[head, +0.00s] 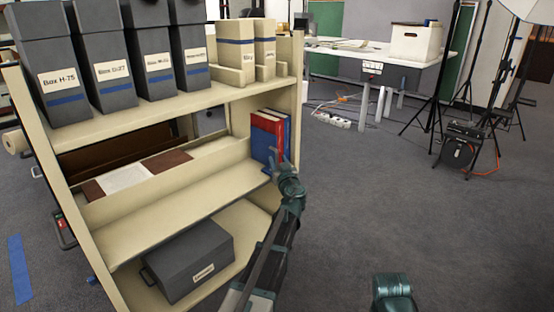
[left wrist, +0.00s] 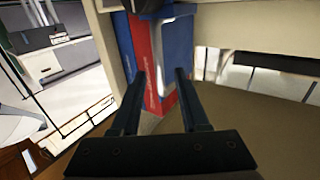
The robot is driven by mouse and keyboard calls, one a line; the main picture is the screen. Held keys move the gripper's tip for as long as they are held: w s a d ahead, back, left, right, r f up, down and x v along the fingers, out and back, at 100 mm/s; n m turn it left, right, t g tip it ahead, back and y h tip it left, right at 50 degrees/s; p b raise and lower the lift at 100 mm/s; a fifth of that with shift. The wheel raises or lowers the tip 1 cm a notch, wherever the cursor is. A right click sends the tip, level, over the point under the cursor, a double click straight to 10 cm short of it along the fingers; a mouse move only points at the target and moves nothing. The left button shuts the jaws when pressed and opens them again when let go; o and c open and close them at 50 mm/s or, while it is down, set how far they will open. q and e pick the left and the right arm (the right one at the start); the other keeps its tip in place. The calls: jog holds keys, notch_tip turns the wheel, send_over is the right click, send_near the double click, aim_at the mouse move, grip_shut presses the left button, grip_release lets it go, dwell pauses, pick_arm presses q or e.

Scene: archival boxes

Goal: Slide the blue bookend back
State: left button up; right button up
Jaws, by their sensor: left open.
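A red and blue upright block (head: 267,138) stands at the right end of the middle shelf, against the side panel. In the left wrist view, a red face (left wrist: 145,60) has blue on both sides, and the broad blue part (left wrist: 178,50) is on the right. I cannot tell which blue part is the bookend and which is a book. My left gripper (head: 277,158) is at the front of this block; its fingers (left wrist: 161,73) are apart, with red and blue visible between and beyond them. Whether they touch it is unclear. My right gripper does not show.
The shelf unit (head: 200,105) carries several grey boxes (head: 105,65) on top. A dark box (head: 188,262) lies on the bottom shelf. The middle shelf (head: 165,195) is bare left of the block. Tripods and a white table (head: 400,55) stand farther back; open floor lies right.

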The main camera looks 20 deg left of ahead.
pick_arm(q)
jog(key=shift+x, duration=1.2)
jog(key=shift+c, duration=0.2)
grip_shut()
dwell(0.4)
